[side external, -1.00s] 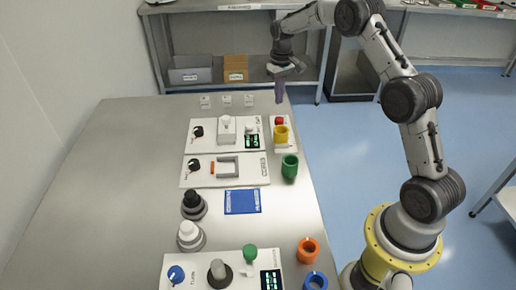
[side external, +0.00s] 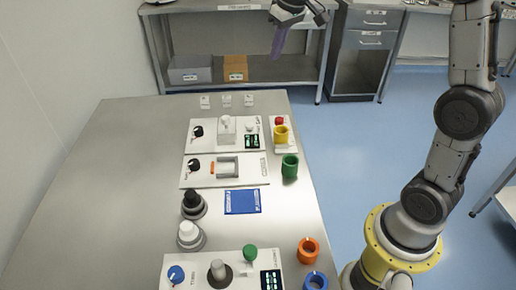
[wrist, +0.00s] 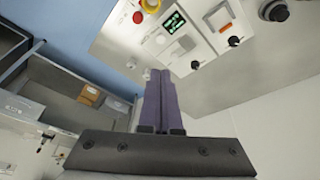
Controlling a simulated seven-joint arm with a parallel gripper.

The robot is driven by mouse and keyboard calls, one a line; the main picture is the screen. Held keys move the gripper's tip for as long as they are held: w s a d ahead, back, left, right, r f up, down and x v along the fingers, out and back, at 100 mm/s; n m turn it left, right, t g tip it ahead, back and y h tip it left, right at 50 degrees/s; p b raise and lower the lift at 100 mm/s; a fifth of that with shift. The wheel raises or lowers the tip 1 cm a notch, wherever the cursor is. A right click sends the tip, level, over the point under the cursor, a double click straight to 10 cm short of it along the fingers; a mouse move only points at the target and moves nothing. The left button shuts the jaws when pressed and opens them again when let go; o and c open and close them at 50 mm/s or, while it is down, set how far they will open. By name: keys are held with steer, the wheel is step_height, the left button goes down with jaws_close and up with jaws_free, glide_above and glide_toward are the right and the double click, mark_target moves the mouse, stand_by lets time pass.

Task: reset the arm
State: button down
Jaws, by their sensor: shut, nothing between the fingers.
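My gripper (side external: 277,45) is high at the top of the side view, above and beyond the far right edge of the steel table (side external: 110,185). Its purple fingers are together and hold nothing. They also show together in the wrist view (wrist: 160,95), with panels and knobs of the table in the distance beyond them. My upper arm links run out of the top of the side view. The gripper touches nothing.
A shelf bench (side external: 290,75) and drawer cabinet (side external: 372,40) stand behind. Open floor lies right.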

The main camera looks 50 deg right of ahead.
steer(key=s+a+r+t, duration=0.1)
steer(key=s+a+r, duration=0.15)
steer(key=s, duration=0.25)
steer(key=s+a+r+t, duration=0.1)
steer(key=s+a+r, duration=0.15)
steer(key=s, duration=0.35)
steer(key=s+a+f, duration=0.2)
steer(key=s+f, duration=0.3)
steer(key=s, duration=0.3)
steer(key=s+a+f+n, duration=0.1)
steer(key=s+f, duration=0.3)
steer(key=s, duration=0.5)
steer(key=shift+a+f+y, duration=0.3)
steer(key=shift+a+f, duration=0.1)
steer(key=shift+a, duration=0.05)
